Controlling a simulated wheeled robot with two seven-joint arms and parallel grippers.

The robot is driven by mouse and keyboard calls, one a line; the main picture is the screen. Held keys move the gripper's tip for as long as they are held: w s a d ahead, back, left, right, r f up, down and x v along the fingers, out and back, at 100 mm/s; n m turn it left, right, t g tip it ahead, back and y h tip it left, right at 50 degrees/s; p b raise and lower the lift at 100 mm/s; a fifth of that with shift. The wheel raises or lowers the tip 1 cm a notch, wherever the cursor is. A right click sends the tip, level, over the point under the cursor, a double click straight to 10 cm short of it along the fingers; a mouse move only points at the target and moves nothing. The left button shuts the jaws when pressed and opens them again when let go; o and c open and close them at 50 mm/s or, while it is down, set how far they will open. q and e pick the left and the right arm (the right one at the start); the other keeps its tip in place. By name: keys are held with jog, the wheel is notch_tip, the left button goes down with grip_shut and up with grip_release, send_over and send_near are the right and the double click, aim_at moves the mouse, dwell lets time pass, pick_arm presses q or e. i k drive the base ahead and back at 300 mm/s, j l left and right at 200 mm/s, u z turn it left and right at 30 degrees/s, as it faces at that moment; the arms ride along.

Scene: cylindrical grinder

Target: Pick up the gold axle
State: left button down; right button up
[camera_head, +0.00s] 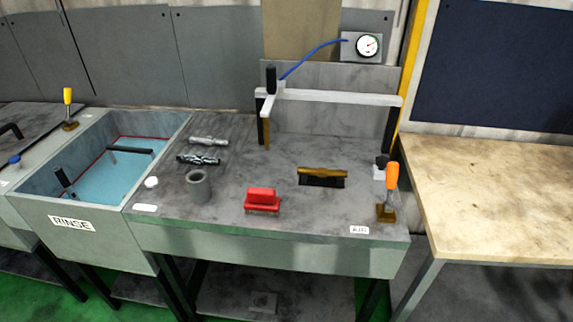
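The gold axle (323,171) lies on the grey workbench, to the right of the middle. It rests across a dark holder (322,182) and runs roughly left to right in the picture. Nothing touches it from above. Neither my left gripper nor my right gripper shows in the head view.
Around the axle stand a red block (262,199), a grey cup (198,187), two silver shafts (208,141) (198,160) and an orange-handled lever (391,178). A white-barred frame (330,97) rises behind. A rinse basin (60,208) is left, a bare wooden table (500,190) right.

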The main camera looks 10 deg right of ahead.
aim_at(322, 173)
jog(key=z, duration=0.7)
